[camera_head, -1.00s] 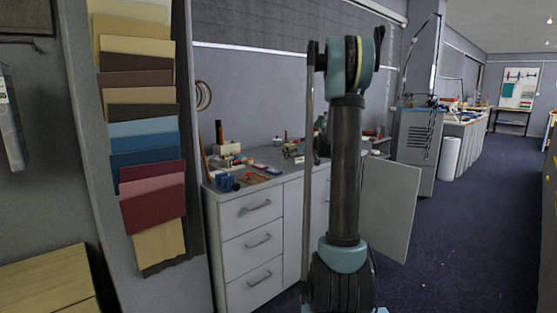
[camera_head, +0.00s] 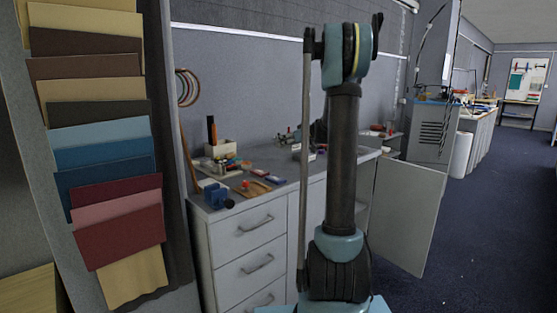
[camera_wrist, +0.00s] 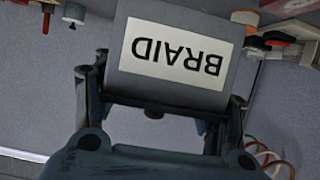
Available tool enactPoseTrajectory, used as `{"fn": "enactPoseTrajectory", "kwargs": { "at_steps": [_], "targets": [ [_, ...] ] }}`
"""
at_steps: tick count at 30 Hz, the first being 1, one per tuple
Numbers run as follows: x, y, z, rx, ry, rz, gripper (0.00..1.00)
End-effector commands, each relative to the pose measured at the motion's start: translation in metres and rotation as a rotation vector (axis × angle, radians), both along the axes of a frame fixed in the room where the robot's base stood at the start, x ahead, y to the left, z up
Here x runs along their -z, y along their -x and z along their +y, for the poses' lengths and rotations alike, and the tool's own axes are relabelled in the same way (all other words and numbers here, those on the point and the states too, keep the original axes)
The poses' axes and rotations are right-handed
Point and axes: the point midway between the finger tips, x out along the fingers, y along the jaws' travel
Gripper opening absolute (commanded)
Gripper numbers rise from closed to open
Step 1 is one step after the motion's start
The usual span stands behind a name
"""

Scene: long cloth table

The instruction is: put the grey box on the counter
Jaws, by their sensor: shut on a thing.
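The grey box (camera_wrist: 178,58) fills the upper middle of the wrist view, with a white label reading BRAID upside down. My gripper (camera_wrist: 160,100) is shut on it, with a dark finger at each side. The box's far side is hidden. In the head view my arm stands upright in front, and neither gripper nor box can be made out there. The counter (camera_head: 283,163) is a grey top over drawers, behind and left of my arm.
A blue vise (camera_head: 217,195), a red-topped thing (camera_head: 246,185) and other tools crowd the counter's left part. A cabinet door (camera_head: 408,215) stands open at right. A fabric sample board (camera_head: 105,170) stands close at left. Dark floor (camera_head: 480,230) is clear at right.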

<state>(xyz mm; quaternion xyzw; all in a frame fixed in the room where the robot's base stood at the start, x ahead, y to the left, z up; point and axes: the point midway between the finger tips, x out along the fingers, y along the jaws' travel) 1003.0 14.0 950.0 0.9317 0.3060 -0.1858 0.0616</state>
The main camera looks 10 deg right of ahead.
Motion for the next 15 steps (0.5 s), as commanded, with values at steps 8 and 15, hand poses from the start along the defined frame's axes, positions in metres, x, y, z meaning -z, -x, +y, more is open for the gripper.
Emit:
{"fn": "enactPoseTrajectory", "kwargs": {
  "at_steps": [8, 15],
  "targets": [
    [0.025, -0.001, -0.008, 0.009, 0.0, 0.0, 0.0],
    [0.055, 0.0, -0.012, 0.013, 0.0, 0.0, 0.0]
  ]
}}
